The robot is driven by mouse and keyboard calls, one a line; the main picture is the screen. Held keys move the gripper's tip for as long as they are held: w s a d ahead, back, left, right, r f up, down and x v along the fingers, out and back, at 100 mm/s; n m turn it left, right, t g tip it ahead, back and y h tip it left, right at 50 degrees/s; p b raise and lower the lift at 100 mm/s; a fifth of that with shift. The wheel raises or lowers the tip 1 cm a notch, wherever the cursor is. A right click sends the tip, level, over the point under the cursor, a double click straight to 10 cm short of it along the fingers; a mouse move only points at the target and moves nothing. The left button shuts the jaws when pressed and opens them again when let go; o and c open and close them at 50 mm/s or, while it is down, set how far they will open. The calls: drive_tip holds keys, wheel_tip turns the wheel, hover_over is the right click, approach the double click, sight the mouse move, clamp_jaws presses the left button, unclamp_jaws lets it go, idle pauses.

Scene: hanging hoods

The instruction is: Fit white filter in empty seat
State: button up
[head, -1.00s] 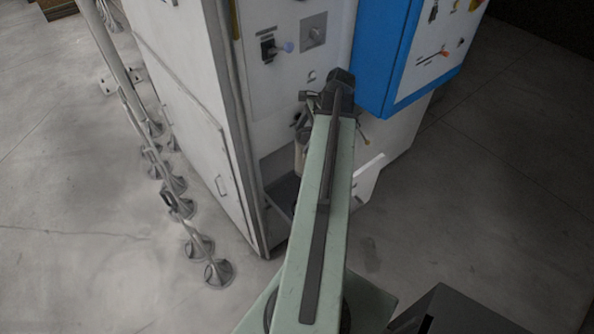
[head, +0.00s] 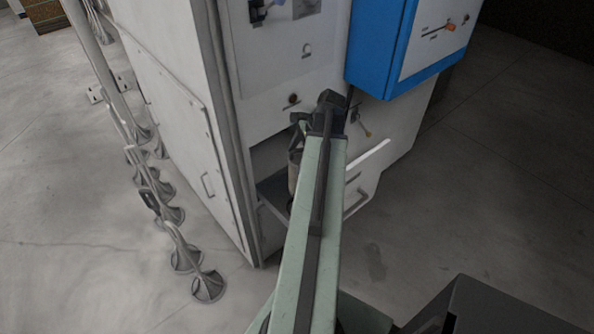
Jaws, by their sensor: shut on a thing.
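My gripper (head: 299,128) is in front of the white cabinet, partly hidden by my own green arm. It is shut on a pale, greyish cylinder (head: 294,173), which looks like the white filter and hangs below the jaws. The arm hides its right side and lower end. The cylinder is in front of or inside an open recess (head: 268,158) low in the cabinet; the depth is unclear. No empty seat can be made out; the arm covers much of the recess.
A blue-sided box (head: 376,50) juts out at the upper right of the cabinet (head: 185,120). A white drawer or flap (head: 368,165) stands out right of my arm. Hanging hoods (head: 208,287) on a pipe line the left. The floor at right is clear.

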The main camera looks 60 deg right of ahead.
drive_tip(key=shift+f, duration=0.25)
wheel_tip(320, 180, down, 5)
drive_tip(key=b, duration=0.5)
drive_tip(key=shift+s+a+r, duration=0.1)
drive_tip(key=shift+s, duration=0.05)
idle(0.4)
drive_tip(key=shift+s+a, duration=0.15)
drive_tip(key=shift+s, duration=0.05)
idle(0.5)
drive_tip(key=shift+f, duration=0.2)
